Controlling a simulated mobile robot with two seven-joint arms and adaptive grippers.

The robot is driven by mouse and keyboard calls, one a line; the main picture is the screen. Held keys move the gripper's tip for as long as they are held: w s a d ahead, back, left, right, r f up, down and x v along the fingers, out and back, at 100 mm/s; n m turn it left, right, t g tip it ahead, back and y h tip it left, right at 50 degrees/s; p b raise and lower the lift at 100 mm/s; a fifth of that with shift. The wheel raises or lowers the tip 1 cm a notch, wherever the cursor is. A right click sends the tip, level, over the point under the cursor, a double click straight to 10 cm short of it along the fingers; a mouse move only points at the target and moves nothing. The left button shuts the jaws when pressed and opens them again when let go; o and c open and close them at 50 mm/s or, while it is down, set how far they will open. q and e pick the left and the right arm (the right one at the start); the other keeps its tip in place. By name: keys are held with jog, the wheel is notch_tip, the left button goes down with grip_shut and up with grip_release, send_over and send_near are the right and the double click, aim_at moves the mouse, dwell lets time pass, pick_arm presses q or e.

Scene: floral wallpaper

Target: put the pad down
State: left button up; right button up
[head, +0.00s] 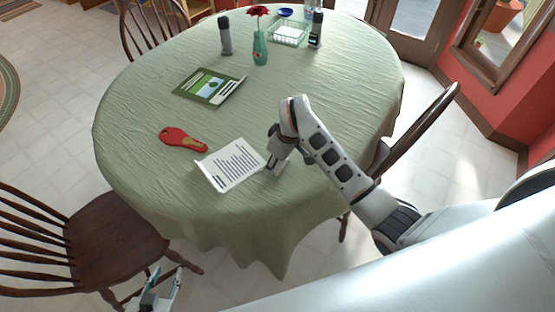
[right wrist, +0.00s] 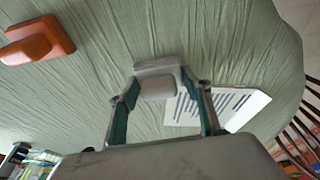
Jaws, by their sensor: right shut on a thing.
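My right gripper (head: 273,168) is low over the green-clothed table (head: 300,215), at the right edge of a printed white sheet (head: 230,166). In the right wrist view its two fingers are shut on a small grey pad (right wrist: 155,66) with a paler raised block. The sheet (right wrist: 240,108) lies beyond the right finger in that view. My left gripper (head: 163,288) is open and empty, below the table's front left side, near a chair.
A vase (head: 260,48) with a red flower, a wire basket (head: 288,33) and two dark-and-grey upright things stand at the back. The cloth in front of the sheet is clear. Chairs surround the table.

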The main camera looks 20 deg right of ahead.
jog(key=shift+f, duration=0.2)
jog(key=o, duration=1.5)
jog(key=shift+r, duration=0.1)
jog(key=shift+r, duration=0.55)
jog(key=v, duration=1.1)
jog(key=shift+s, duration=0.1)
jog(key=shift+d, duration=0.1)
